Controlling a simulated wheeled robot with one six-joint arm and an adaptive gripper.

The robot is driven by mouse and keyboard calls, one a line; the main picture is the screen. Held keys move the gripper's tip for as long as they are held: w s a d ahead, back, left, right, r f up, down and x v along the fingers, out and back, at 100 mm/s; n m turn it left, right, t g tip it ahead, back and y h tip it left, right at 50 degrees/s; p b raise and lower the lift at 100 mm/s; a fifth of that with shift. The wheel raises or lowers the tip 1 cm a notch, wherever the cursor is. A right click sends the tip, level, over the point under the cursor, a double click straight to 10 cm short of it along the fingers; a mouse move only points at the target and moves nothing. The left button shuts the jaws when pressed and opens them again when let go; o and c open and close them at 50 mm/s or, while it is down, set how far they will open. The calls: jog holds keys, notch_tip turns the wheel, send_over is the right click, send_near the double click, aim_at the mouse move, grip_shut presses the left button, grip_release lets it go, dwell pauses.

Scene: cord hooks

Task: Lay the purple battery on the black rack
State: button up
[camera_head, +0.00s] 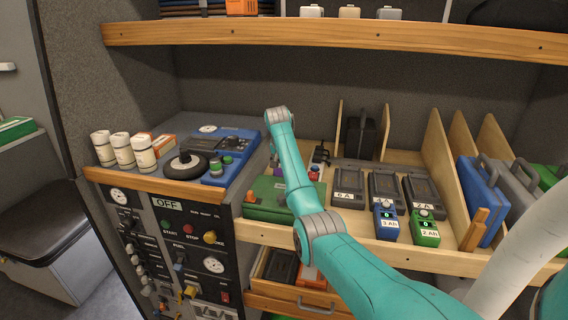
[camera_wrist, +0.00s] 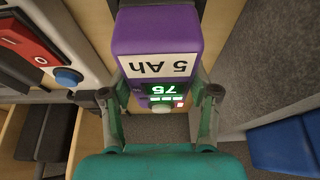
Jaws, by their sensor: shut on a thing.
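The purple battery (camera_wrist: 158,35) fills the upper middle of the wrist view, with a white "5 Ah" label and a lit green display, both upside down. My gripper (camera_wrist: 160,94) has one finger on each side of it and is shut on it. I cannot tell for sure which thing is the black rack; black chargers (camera_head: 386,188) stand in a row on the wooden shelf, and a black item (camera_head: 283,265) lies in the open drawer below.
A blue battery (camera_head: 385,221) and a green battery (camera_head: 425,228) stand before the chargers. A green case (camera_head: 268,199) lies beside my arm. Wooden dividers (camera_head: 439,160) and blue cases (camera_head: 483,200) are at right. An upper shelf (camera_head: 330,36) overhangs the bench.

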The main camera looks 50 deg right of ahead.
jog(key=shift+r, duration=0.1)
jog(key=o, duration=1.6)
jog(key=v, duration=1.2)
jog(key=shift+a, duration=0.1)
